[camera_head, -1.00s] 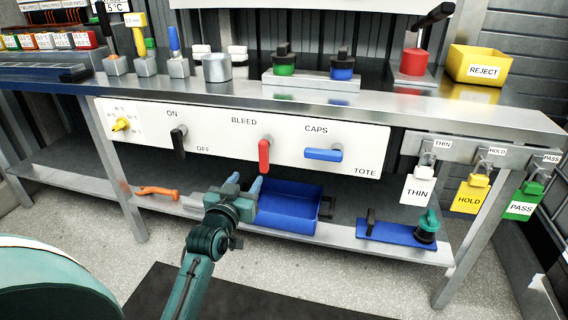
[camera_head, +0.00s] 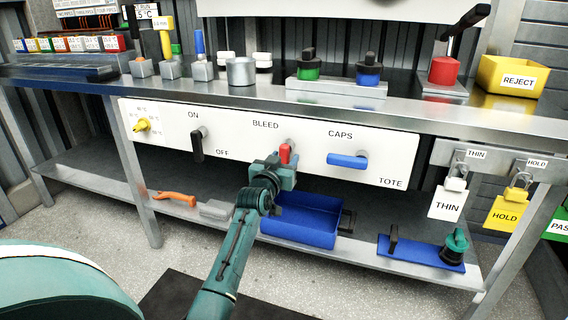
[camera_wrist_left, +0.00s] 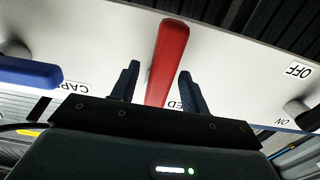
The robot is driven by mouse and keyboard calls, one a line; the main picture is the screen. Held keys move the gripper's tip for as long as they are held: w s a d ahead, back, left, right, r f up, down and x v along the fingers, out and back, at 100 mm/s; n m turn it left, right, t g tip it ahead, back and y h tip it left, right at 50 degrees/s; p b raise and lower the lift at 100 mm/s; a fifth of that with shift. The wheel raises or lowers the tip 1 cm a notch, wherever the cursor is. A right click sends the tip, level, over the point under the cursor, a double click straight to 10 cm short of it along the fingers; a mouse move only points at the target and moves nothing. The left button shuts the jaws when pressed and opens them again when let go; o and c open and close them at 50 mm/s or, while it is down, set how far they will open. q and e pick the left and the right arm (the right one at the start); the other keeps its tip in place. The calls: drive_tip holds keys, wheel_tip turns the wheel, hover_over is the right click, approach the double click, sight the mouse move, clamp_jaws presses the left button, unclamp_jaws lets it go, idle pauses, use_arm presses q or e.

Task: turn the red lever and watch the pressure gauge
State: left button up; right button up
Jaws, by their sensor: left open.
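The red lever (camera_head: 285,152) is on the white panel under the BLEED label; my left gripper hides its lower part in the head view. My left gripper (camera_head: 281,161) is at the lever, in front of the panel. In the left wrist view the red lever (camera_wrist_left: 170,50) runs between the two dark fingers of the open left gripper (camera_wrist_left: 158,75). Gaps show on both sides, so the fingers do not appear closed on it. I cannot make out a pressure gauge in these views. My right gripper is not in view.
A black lever (camera_head: 197,145) marked ON and OFF is left of the red one. A blue CAPS lever (camera_head: 345,161) is right of it. A blue tote (camera_head: 305,222) stands on the lower shelf below my arm. THIN (camera_head: 447,204) and HOLD (camera_head: 504,214) tags hang at right.

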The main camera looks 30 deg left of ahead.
use_arm(q)
drive_tip(key=shift+w+a, duration=0.1)
drive_tip(key=shift+w, duration=0.15)
clamp_jaws()
idle(0.4)
